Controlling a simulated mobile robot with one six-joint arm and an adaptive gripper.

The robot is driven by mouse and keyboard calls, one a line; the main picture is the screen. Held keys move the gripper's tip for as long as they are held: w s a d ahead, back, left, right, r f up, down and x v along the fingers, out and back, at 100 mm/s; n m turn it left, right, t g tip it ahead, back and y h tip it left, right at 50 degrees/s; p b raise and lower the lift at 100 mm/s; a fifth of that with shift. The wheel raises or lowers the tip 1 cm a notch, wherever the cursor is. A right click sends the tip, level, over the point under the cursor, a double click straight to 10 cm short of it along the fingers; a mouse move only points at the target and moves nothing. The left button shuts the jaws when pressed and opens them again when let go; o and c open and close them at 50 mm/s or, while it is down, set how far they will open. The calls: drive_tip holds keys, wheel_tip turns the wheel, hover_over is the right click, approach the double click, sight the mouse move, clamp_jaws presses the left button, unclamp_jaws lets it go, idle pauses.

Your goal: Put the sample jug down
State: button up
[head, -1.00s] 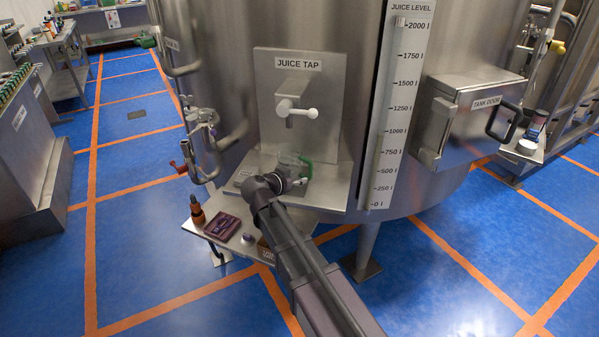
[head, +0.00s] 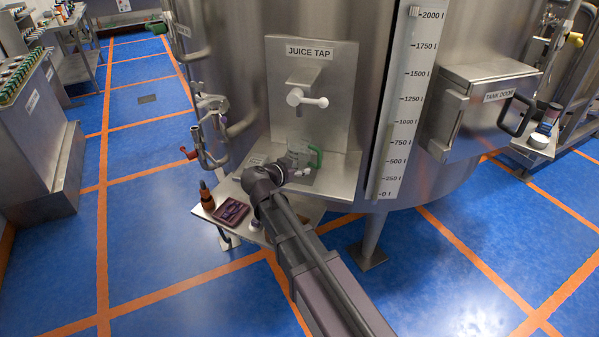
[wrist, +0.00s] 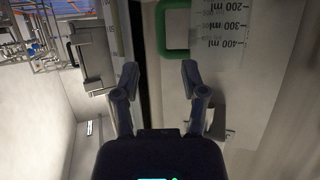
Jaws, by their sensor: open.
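The sample jug (head: 299,150), clear with a green handle, stands on the steel ledge (head: 340,176) below the juice tap (head: 306,99). In the wrist view its ml scale (wrist: 226,25) shows upside down, and the green handle (wrist: 162,32) lies ahead of the fingertips. My gripper (head: 282,173) is just in front of and left of the jug in the head view. Its fingers (wrist: 159,76) are spread in the wrist view with nothing between them. They look apart from the jug. My wrist hides part of the jug's lower side in the head view.
A lower shelf at left holds a brown bottle (head: 207,197) and a dark red tray (head: 231,212). A sampling valve with a red handle (head: 189,153) juts out at left. The level scale (head: 405,110) and tank door (head: 490,105) are at right. Blue floor in front is clear.

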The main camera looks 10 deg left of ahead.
drive_tip(key=s+d+f+n+g+y, duration=0.2)
drive_tip(key=s+d, duration=0.3)
drive_tip(key=d, duration=0.3)
drive_tip(key=s+d+f+n+g+y, duration=0.2)
drive_tip(key=s+d+f+g, duration=0.3)
drive_tip(key=d, duration=0.4)
drive_tip(key=s+d+f+n+g+y, duration=0.2)
drive_tip(key=s+d+f+g+y, duration=0.1)
drive_tip(key=s+d, duration=0.4)
drive_tip(key=shift+s+d+f+g, duration=0.25)
drive_tip(key=shift+d+f+g, duration=0.5)
drive_tip(key=shift+d, duration=0.4)
wheel_tip(320, 180, up, 10)
drive_tip(key=p, duration=1)
